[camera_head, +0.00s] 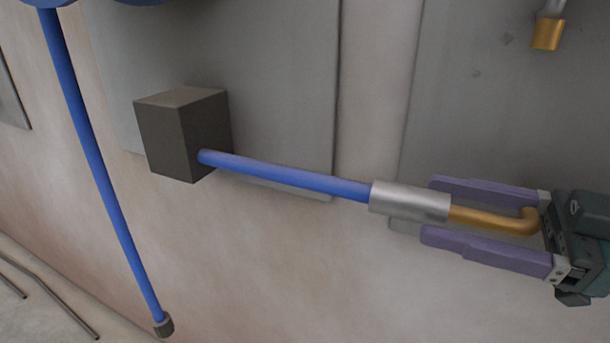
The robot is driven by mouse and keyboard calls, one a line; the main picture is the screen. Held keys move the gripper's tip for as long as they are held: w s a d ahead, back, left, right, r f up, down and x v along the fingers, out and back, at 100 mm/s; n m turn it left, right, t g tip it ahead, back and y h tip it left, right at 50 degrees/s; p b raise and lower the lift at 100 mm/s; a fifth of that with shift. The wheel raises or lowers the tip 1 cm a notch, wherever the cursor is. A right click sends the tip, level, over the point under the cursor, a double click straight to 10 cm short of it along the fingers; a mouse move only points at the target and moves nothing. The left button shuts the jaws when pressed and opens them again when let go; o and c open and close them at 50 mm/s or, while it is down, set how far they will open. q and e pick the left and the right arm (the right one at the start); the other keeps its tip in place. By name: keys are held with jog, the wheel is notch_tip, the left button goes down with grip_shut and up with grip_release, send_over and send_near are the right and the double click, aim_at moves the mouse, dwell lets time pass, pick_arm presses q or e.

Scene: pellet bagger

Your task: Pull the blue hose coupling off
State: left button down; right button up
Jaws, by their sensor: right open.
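The blue hose (285,177) runs from a dark box (182,134) on the wall rightward to a silver coupling (410,201). A bent brass pipe (490,218) comes out of the coupling's right end. My right gripper (428,211) comes in from the right. Its two purple fingers are open, one above and one below the brass pipe, with the tips beside the coupling's right part. I see a gap between the fingers and the pipe. My left gripper is not in view.
A second blue hose (100,170) hangs down at the left to a dark end piece (164,326). A brass fitting (547,34) hangs at the top right. Grey panels (290,60) cover the wall behind. Thin metal rods (55,297) lie at the lower left.

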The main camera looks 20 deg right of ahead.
aim_at(420, 204)
jog(key=shift+x, duration=1.7)
jog(key=shift+c, duration=0.4)
grip_shut()
